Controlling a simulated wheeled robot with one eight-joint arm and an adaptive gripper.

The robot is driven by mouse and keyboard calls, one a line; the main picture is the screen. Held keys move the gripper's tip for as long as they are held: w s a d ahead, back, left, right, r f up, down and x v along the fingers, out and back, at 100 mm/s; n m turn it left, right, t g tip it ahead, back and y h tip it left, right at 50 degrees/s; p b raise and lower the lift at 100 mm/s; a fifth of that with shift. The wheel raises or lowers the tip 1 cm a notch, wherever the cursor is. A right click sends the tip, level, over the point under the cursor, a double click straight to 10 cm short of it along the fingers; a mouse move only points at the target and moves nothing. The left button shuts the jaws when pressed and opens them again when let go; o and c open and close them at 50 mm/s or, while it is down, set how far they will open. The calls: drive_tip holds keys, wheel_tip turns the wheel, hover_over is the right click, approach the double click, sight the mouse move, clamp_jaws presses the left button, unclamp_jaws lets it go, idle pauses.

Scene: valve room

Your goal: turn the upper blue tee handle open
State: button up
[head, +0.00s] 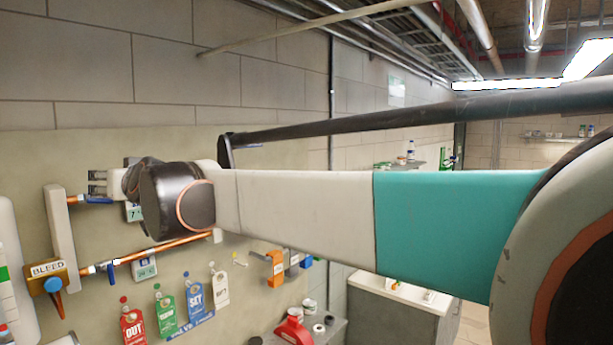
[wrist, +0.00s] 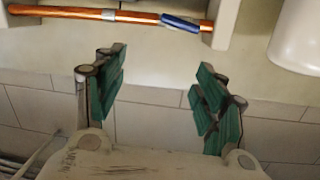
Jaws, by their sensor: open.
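The upper blue tee handle (head: 97,200) sits on the upper copper pipe by the pale manifold block, partly hidden by my arm in the head view. In the wrist view a blue handle (wrist: 181,23), apparently the same one, lies nearly along its copper pipe, slightly tilted. My gripper (head: 96,183) is close to the handle in the head view, just above it. In the wrist view my gripper (wrist: 160,85) is open and empty, its green-padded fingers wide apart. The handle is beyond the fingertips, toward the top of the picture, and not between them.
A lower blue handle (head: 111,271) stands on the lower copper pipe (head: 160,250). An orange lever under the BLEED label (head: 47,269) is at left. Coloured tags (head: 165,308) hang below. A white cylinder (wrist: 297,38) is at the wrist view's upper right.

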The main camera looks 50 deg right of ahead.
sight(100, 198)
drive_tip(key=s+a+f+m+t+b, duration=0.1)
drive_tip(key=s+a+f+t+b, duration=0.2)
drive_tip(key=f+t, duration=0.5)
drive_tip(key=w+r+p, duration=0.1)
drive_tip(key=w, duration=0.3)
drive_tip(key=w+g+p, duration=0.1)
drive_tip(key=w+p, duration=0.1)
drive_tip(key=w, duration=0.2)
drive_tip(key=w+d+r+g+p, duration=0.1)
drive_tip(key=w, duration=0.3)
drive_tip(key=shift+w+r+h, duration=0.1)
drive_tip(key=shift+r+h, duration=0.2)
drive_tip(key=shift+r, duration=0.05)
drive_tip(key=c, duration=1.1)
